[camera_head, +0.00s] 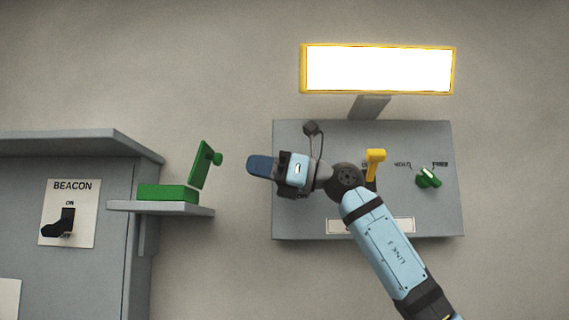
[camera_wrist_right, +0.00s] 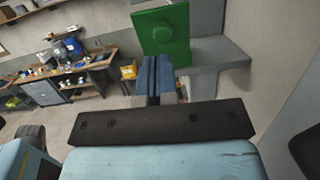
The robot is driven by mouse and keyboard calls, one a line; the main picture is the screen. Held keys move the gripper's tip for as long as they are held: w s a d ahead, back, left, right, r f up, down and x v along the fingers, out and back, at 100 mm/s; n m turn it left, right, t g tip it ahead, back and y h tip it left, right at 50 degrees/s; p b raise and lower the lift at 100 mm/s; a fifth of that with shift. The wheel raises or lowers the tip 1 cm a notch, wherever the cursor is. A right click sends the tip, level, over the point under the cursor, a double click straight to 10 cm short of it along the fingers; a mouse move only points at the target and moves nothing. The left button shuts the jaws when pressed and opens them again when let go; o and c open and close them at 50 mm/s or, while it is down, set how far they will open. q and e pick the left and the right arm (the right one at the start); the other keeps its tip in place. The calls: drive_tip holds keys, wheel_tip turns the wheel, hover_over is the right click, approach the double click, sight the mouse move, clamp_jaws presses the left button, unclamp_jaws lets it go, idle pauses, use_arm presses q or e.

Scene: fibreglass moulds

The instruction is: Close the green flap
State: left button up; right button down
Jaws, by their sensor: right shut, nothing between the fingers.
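The green flap (camera_head: 203,164) stands raised and tilted above a green box (camera_head: 167,193), with a round green knob on its right face. The box sits on a small grey shelf (camera_head: 160,208). In the right wrist view the flap (camera_wrist_right: 163,36) shows with its knob, just beyond my fingers. My right gripper (camera_head: 257,166) is shut and empty, to the right of the flap, pointing left at it with a gap between. Its blue fingers show in the wrist view (camera_wrist_right: 158,75), in front of the flap's lower edge. My left gripper is not in view.
A grey cabinet (camera_head: 95,190) with a BEACON switch (camera_head: 66,220) stands at left. Behind my right arm is a grey panel (camera_head: 300,218) with a yellow handle (camera_head: 375,162) and a green knob (camera_head: 428,178). A lit sign (camera_head: 380,69) is above. The wall between shelf and panel is bare.

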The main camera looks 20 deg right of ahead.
sight(222, 157)
drive_tip(key=p+x, duration=0.1)
drive_tip(key=x, duration=0.3)
drive_tip(key=shift+r, duration=0.15)
drive_tip(key=shift+w+a, duration=0.25)
drive_tip(key=shift+a, duration=0.2)
drive_tip(key=shift+r+p, duration=0.2)
drive_tip(key=shift+p, duration=0.15)
